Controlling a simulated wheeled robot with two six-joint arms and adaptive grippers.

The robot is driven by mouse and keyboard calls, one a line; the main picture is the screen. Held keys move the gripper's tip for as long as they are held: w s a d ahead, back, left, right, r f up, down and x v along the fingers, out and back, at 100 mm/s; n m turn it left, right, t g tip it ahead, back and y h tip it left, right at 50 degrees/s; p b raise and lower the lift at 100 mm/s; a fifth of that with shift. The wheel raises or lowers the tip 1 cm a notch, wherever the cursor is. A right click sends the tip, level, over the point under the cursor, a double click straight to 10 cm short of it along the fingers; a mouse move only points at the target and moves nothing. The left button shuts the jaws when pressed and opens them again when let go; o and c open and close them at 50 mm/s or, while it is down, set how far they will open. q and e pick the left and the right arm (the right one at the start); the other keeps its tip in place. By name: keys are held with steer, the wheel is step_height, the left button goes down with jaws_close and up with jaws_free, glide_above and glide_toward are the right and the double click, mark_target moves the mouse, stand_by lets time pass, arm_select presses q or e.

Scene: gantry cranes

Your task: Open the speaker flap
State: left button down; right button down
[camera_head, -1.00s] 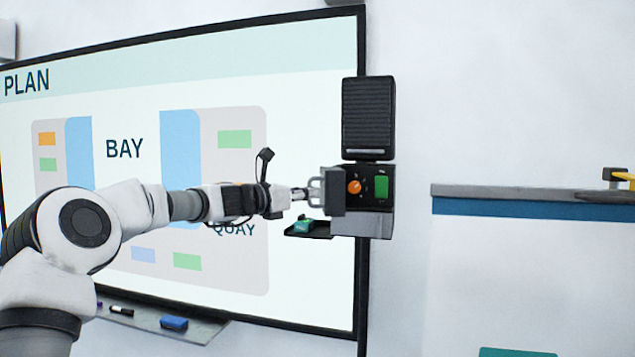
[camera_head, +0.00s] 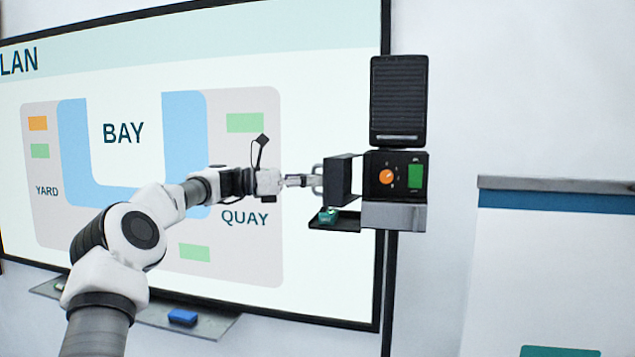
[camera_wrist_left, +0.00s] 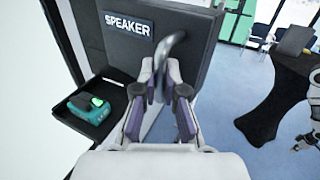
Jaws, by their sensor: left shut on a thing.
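The speaker flap (camera_head: 339,181) is a dark panel that stands swung out to the left from the control box (camera_head: 394,213). The box front behind it shows an orange knob (camera_head: 386,177) and a green panel (camera_head: 416,176). In the left wrist view the flap (camera_wrist_left: 192,50) carries the word SPEAKER and a grey curved handle (camera_wrist_left: 178,44). My left gripper (camera_head: 313,181) is shut on this handle; its fingers (camera_wrist_left: 161,80) sit on either side of it.
A small tray (camera_head: 346,222) juts out below the flap with a teal item (camera_head: 328,215) on it. A ribbed black unit (camera_head: 398,100) is above the box. A large whiteboard (camera_head: 300,60) lies behind my arm. A cabinet or board (camera_head: 560,260) stands at the right.

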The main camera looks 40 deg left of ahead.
arm_select(q)
steer(key=c, duration=1.2)
jaws_free()
steer(key=shift+w+d, duration=0.1)
steer(key=shift+w+f, duration=0.1)
steer(key=shift+w, duration=0.1)
steer(key=v, duration=1.2)
